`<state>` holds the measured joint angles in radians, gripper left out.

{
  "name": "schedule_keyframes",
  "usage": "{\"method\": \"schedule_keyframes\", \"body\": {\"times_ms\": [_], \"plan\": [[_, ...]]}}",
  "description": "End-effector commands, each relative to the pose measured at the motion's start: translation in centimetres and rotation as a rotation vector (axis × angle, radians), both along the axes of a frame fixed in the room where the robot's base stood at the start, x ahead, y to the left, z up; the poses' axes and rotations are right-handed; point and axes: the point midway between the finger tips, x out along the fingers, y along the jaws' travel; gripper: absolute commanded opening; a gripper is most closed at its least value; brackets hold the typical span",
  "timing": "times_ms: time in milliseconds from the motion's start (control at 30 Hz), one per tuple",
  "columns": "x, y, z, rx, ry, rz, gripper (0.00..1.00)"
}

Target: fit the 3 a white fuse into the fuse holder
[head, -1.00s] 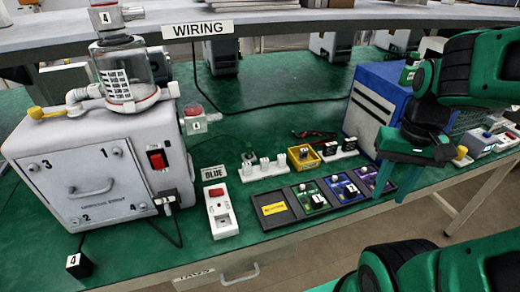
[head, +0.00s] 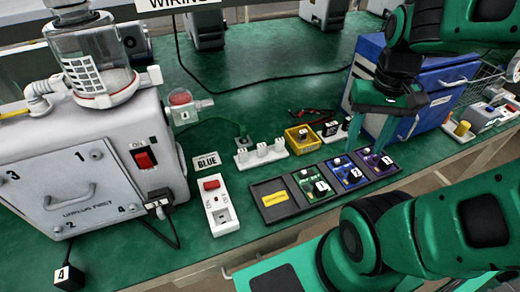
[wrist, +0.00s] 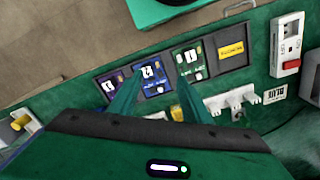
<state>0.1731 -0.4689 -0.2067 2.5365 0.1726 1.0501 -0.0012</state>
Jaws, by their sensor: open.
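Several small white pieces stand in a white rack (head: 262,153) on the green bench; the rack also shows in the wrist view (wrist: 232,101). They may be the fuses, but I cannot read any rating, so I cannot tell which is 3 A. A white unit with a red switch (head: 218,206) has a recess at its near end; I cannot tell whether this is the fuse holder. It also shows in the wrist view (wrist: 287,45). My gripper (head: 396,146) is open and empty, fingers down, right of the rack. In the wrist view my gripper (wrist: 158,74) appears over the boards.
A black tray (head: 283,213) holds green, blue and purple boards along the front edge. A yellow bin (head: 302,139) stands behind it. A blue cabinet (head: 425,85) is behind my gripper. Open green bench lies behind the rack.

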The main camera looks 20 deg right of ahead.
Motion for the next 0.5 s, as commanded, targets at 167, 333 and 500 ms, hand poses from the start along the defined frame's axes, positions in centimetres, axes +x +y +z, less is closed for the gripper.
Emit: {"method": "schedule_keyframes", "body": {"times_ms": [167, 333, 500], "plan": [[7.3, 2.9, 0.2, -0.012, 0.008, 0.155, 0.44], [14.5, 8.3, -0.5, -0.015, 0.005, 0.318, 0.44], [19.0, 13.9, -1.6, -0.01, 0.001, 0.441, 0.44]]}}
